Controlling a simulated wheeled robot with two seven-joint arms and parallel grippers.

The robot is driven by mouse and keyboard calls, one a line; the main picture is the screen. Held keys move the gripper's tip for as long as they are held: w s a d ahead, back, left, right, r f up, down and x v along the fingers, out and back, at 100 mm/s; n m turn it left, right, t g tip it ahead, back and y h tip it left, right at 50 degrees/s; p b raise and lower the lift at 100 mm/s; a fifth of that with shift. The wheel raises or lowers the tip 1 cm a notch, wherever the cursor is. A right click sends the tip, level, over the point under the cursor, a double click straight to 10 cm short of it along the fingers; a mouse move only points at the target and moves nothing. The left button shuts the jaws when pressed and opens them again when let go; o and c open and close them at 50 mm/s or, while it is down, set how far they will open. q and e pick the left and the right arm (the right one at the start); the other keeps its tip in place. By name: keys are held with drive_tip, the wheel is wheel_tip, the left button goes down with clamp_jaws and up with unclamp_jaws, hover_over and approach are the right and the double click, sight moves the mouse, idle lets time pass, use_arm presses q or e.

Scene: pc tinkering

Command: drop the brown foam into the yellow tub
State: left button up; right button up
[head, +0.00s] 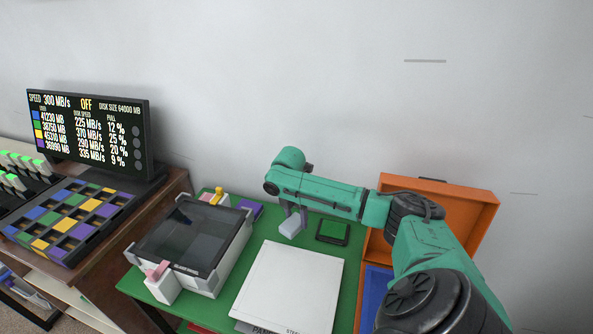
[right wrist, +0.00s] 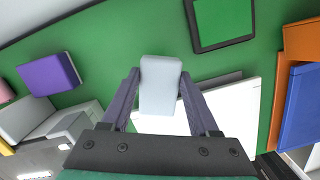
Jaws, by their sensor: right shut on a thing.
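My right gripper (head: 293,213) reaches in from the right over the green table. It is shut on a pale grey block (head: 290,226). In the right wrist view the block (right wrist: 160,85) sits between the two fingers of the gripper (right wrist: 160,90), and it looks light grey, not brown. I cannot make out any brown foam or a clearly yellow tub in these frames. An open orange case (head: 453,207) with a raised lid stands at the right, partly hidden by my arm. My left gripper is not in view.
A white panel (head: 288,285) lies on the green table (head: 262,226). A dark-lidded box (head: 190,235) stands left of it. A black-framed green square (head: 332,231) and a purple block (right wrist: 48,75) lie near the back. A screen (head: 90,132) stands at far left.

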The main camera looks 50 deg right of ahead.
sight(296, 227)
drive_tip(key=shift+f, duration=2.35)
drive_tip(key=shift+f, duration=0.1)
drive_tip(key=o, duration=1.2)
